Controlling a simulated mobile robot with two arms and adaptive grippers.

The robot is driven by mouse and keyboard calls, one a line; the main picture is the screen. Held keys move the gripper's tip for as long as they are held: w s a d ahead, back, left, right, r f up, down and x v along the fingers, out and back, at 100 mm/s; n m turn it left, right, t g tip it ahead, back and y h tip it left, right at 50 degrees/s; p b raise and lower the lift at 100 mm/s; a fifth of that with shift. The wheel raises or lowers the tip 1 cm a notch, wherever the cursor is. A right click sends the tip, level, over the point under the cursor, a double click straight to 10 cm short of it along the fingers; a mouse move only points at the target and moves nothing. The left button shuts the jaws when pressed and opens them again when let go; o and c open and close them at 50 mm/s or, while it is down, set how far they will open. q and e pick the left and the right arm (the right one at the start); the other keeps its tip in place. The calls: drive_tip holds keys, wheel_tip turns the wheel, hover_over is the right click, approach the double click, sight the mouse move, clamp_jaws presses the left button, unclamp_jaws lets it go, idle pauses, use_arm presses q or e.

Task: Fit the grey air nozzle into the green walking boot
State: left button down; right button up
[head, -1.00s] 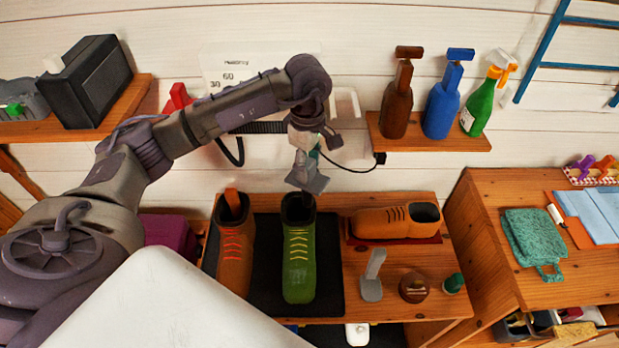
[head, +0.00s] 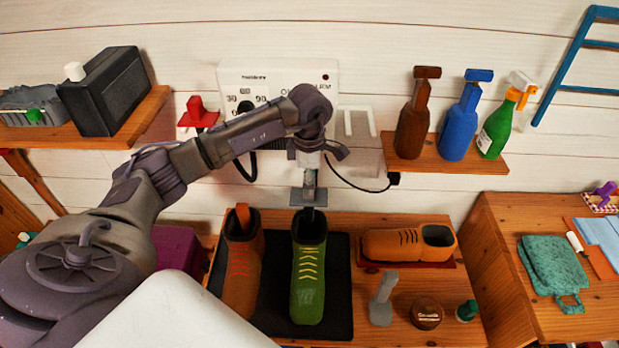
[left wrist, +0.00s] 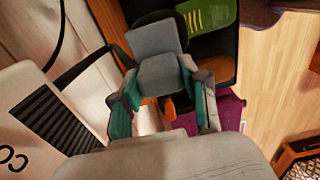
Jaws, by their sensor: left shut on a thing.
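My left gripper (head: 309,178) is shut on the grey air nozzle (head: 308,198), a piece with a flat, wide lower part. It holds the nozzle just above the opening of the green walking boot (head: 308,285), which stands upright on a black mat. Whether the nozzle's lower end enters the boot's opening is hard to tell. In the left wrist view the grey nozzle (left wrist: 158,62) sits between the teal-padded fingers, and part of the green boot (left wrist: 210,14) shows beyond it. My right gripper is not in view.
A brown boot (head: 241,275) stands close on the left of the green one. An orange shoe (head: 392,244) lies on the right, with a grey L-shaped piece (head: 382,302) and a round tin (head: 426,313) before it. A white wall unit (head: 250,80) hangs behind my arm.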

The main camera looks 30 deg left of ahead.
sight(310, 213)
use_arm(q)
drive_tip(key=shift+f+b, duration=3.65)
drive_tip(key=shift+f, duration=1.5)
drive_tip(key=shift+f+b, duration=0.85)
drive_tip(key=c, duration=0.5)
unclamp_jaws()
drive_tip(key=shift+r, duration=0.1)
wheel_tip(310, 213, up, 12)
